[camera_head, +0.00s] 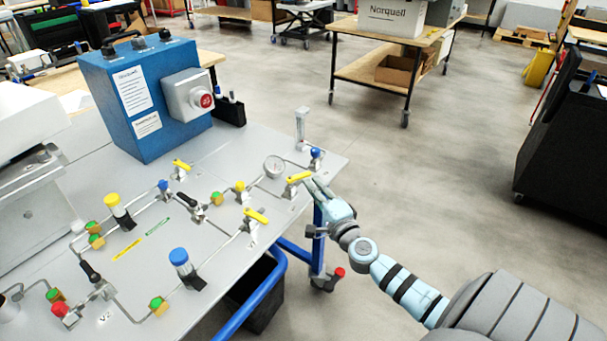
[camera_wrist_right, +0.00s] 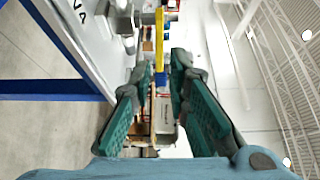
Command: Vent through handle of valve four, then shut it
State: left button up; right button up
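A valve with a yellow lever handle (camera_head: 299,177) stands near the right edge of the grey panel. My right gripper (camera_head: 320,188) is just right of this handle, coming in from the right. In the right wrist view, the yellow handle (camera_wrist_right: 159,38) lies ahead, between and beyond the fingertips of the open right gripper (camera_wrist_right: 160,72). I see no contact. Other yellow lever handles sit at the panel's front (camera_head: 256,216) and back (camera_head: 181,165). My left gripper is not in view.
A blue box (camera_head: 135,105) with a red button (camera_head: 205,101) stands at the back. Open floor lies right of the bench. A blue bench rail (camera_head: 262,300) runs below.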

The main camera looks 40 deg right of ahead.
aim_at(305, 177)
jog(key=b+x, duration=0.1)
jog(key=x, duration=0.5)
jog(key=shift+w, duration=0.25)
grip_shut()
